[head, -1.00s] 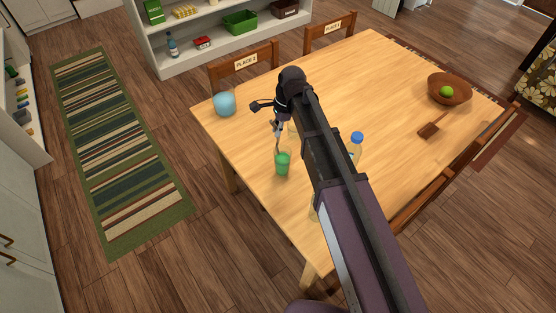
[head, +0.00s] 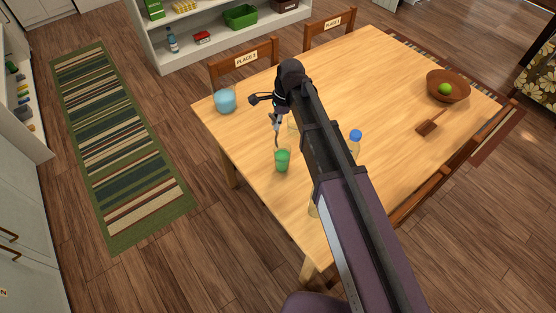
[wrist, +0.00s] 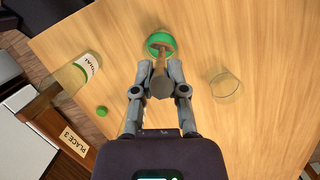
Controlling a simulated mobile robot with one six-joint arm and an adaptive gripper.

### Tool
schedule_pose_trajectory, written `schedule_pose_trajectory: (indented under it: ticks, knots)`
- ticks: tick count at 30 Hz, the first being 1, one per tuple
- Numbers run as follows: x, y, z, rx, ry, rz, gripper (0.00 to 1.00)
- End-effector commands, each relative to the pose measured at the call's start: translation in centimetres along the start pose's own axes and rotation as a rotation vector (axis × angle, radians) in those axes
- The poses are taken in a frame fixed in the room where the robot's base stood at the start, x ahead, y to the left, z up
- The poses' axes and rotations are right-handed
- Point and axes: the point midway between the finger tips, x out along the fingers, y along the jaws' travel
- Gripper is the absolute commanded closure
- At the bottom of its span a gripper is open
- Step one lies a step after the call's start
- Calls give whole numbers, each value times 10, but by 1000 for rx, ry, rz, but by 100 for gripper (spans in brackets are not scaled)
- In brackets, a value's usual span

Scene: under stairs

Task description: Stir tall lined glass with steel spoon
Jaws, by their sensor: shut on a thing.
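A clear glass with green contents (head: 282,161) stands upright on the table; it also shows in the wrist view (wrist: 160,42), beyond my fingertips. I cannot make out lines on it. My gripper (head: 276,121) is above and slightly behind this glass. In the wrist view my gripper (wrist: 160,76) is shut on the spoon (wrist: 161,84). The spoon (head: 276,139) runs down from the fingers into the glass mouth, and its lower end is hidden in the green.
A clear, empty-looking glass (wrist: 225,86) stands near my gripper. A glass with blue contents (head: 224,101), a blue-capped bottle (head: 355,140), a brown bowl (head: 447,87) with a green fruit and a wooden utensil (head: 432,124) are on the table (head: 385,75). A labelled bottle (wrist: 80,72) is left in the wrist view.

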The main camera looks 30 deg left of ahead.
Motion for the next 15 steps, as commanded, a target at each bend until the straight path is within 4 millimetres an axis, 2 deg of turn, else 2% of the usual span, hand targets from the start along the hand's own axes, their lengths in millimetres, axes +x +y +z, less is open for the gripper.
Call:
schedule_pose_trajectory:
  ticks: [8,15]
  knots:
    - [-4,0,1,0,0,0,100]
    - [-20,1,5,0,0,0,100]
